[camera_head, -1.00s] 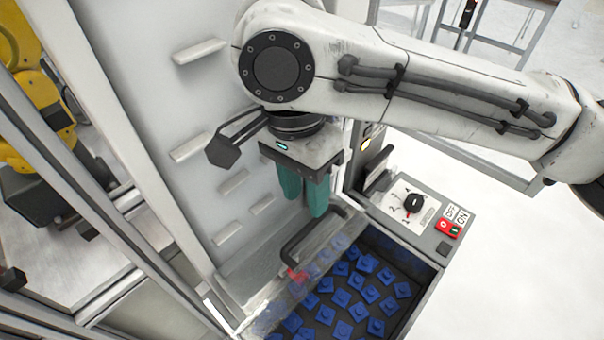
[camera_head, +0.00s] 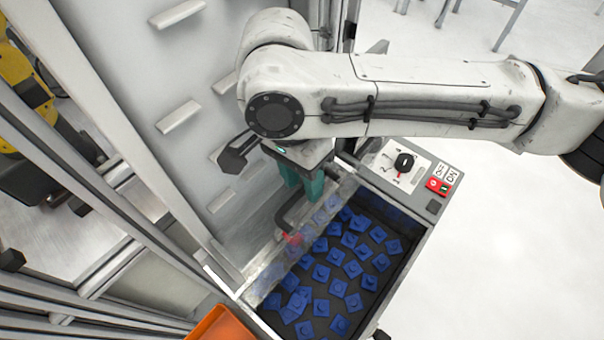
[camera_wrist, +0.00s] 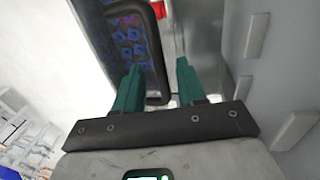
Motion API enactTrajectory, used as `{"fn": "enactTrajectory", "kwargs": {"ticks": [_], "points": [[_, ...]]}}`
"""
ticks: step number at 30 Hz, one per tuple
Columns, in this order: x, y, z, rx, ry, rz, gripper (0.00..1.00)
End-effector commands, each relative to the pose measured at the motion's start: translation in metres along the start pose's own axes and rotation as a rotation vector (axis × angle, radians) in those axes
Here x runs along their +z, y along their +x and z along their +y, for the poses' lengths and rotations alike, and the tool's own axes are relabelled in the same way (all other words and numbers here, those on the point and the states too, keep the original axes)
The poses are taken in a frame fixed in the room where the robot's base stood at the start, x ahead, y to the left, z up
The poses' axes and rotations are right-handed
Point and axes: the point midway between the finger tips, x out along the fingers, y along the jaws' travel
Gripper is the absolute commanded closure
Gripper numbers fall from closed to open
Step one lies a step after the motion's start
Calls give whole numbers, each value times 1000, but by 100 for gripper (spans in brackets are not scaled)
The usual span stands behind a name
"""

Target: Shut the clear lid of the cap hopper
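The cap hopper (camera_head: 408,263) is a dark box holding many blue caps (camera_head: 352,240). Its clear lid (camera_head: 262,272) stands tilted up along the hopper's left side, with some caps showing through it. The lid's dark bar handle (camera_head: 284,212) has a red part (camera_head: 292,239) near its lower end. My gripper (camera_head: 302,194), with teal fingers, is at the handle's upper end. In the wrist view, the fingers of my gripper (camera_wrist: 158,64) are apart, with the handle (camera_wrist: 163,88) appearing between them. I cannot tell whether they touch it.
A control panel with a black dial (camera_head: 404,162) and red switch (camera_head: 434,184) adjoins the hopper's far end. A pale wall with ledges (camera_head: 178,117) rises to the left. An orange bin (camera_head: 222,325) is at the bottom edge. A yellow arm (camera_head: 22,85) stands behind the frame.

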Motion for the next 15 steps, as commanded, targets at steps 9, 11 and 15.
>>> {"fn": "enactTrajectory", "kwargs": {"ticks": [9,11,15], "points": [[0,0,0,0,0,0,83],[0,0,0,0,0,0,89],[0,0,0,0,0,0,100]]}}
